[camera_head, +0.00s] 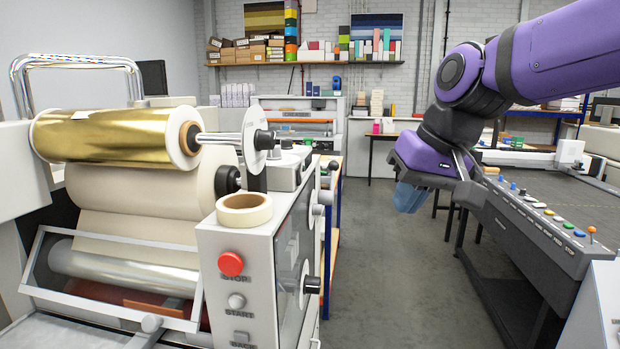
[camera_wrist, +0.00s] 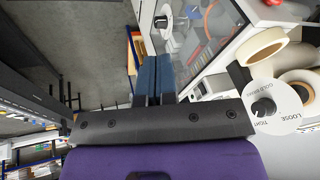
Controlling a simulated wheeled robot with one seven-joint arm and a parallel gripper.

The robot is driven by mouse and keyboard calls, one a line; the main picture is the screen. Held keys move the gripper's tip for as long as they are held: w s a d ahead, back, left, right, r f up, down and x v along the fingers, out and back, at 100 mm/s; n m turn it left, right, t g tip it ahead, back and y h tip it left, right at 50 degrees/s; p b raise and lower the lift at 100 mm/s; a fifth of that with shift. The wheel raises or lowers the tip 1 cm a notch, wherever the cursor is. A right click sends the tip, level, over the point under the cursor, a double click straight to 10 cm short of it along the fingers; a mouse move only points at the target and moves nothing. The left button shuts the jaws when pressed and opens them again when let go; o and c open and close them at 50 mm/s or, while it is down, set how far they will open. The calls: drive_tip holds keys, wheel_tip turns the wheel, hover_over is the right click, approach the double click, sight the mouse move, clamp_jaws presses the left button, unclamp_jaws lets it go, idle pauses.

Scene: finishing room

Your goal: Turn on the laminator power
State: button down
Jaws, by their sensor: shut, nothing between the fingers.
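The laminator (camera_head: 214,238) stands at the left in the head view, with a gold foil roll (camera_head: 115,137) and a cream roll below it. Its front panel has a red STOP button (camera_head: 231,263), a grey START button (camera_head: 236,300) and a partly cut-off control below. I cannot make out a power switch. My gripper (camera_head: 409,198) hangs in the air over the aisle, right of the laminator and touching nothing. Its blue fingers (camera_wrist: 155,72) are together and empty in the wrist view, beside the laminator's side.
A roll of tape (camera_head: 244,209) rests on top of the laminator's panel. A long dark console (camera_head: 535,215) with coloured buttons stands at the right. Grey floor (camera_head: 380,240) lies free between them.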

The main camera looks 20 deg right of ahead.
sight(299, 177)
drive_tip(key=w+d+r+m+y, duration=0.1)
drive_tip(key=w+d+m+y, duration=0.1)
drive_tip(key=w, duration=0.9)
drive_tip(key=w+d+r+m+y, duration=0.2)
drive_tip(key=w+d+y, duration=0.1)
drive_tip(key=w, duration=0.9)
drive_tip(key=shift+w, duration=0.3)
drive_tip(key=shift+w+a+r+x, duration=0.15)
drive_tip(key=shift+a+r+x, duration=0.15)
drive_tip(key=shift+x, duration=1.85)
drive_tip(key=shift+w+a+r+x, duration=0.15)
drive_tip(key=shift+a+r+x, duration=0.15)
drive_tip(key=shift+x, duration=1.9)
drive_tip(key=shift+w+a+r+x, duration=0.1)
drive_tip(key=shift+a+r+x, duration=0.25)
drive_tip(key=shift+x, duration=1.8)
